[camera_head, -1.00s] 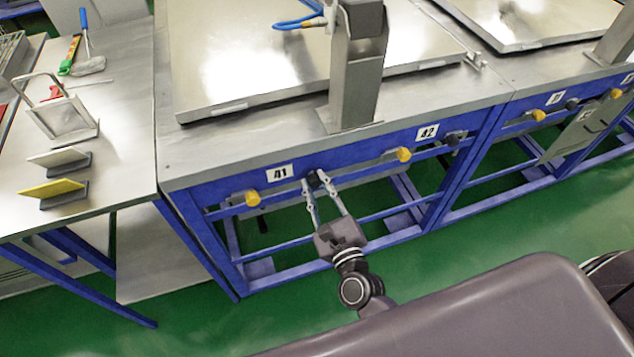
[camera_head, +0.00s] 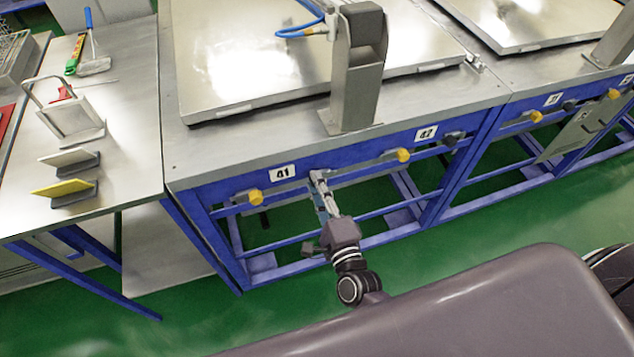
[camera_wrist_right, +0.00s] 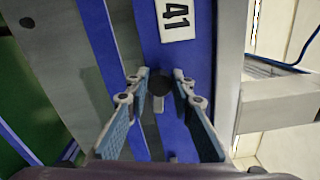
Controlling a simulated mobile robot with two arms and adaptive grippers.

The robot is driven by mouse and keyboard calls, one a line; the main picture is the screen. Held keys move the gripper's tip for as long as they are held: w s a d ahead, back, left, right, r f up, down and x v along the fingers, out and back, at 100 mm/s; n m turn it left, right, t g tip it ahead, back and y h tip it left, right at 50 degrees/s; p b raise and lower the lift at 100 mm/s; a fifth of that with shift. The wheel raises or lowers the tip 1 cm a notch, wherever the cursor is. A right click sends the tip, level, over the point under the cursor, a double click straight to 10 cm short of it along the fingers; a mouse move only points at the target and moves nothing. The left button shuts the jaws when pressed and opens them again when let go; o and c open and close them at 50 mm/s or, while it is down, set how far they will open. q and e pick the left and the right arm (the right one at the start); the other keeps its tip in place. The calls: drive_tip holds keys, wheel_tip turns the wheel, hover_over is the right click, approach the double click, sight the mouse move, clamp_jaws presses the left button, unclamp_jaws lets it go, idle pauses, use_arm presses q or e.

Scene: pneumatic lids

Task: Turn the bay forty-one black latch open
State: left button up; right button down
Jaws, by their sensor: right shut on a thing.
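The bay forty-one black latch (camera_wrist_right: 160,84) is a dark round knob on the blue frame, and it sits between my right fingertips in the right wrist view. In the head view it is hidden behind those fingers. My right gripper (camera_head: 319,178) is shut on it, with the fingers seen nearly edge-on in the head view. It also shows in the right wrist view (camera_wrist_right: 161,88), one finger on each side of the latch. The white 41 label (camera_head: 283,172) is left of it in the head view. My left gripper is not in view.
A yellow knob (camera_head: 255,197) is left of the latch and another yellow knob (camera_head: 402,155) is to its right, near the 42 label (camera_head: 426,133). A steel bracket (camera_head: 353,85) stands above. A side table (camera_head: 120,165) with tools stands at the left.

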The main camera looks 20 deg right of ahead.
drive_tip(key=shift+n, duration=1.1)
drive_tip(key=shift+f+p, duration=0.1)
drive_tip(key=shift+p, duration=0.2)
drive_tip(key=c, duration=1.7)
unclamp_jaws()
drive_tip(key=shift+s+d, duration=0.15)
drive_tip(key=shift+s, duration=5.9)
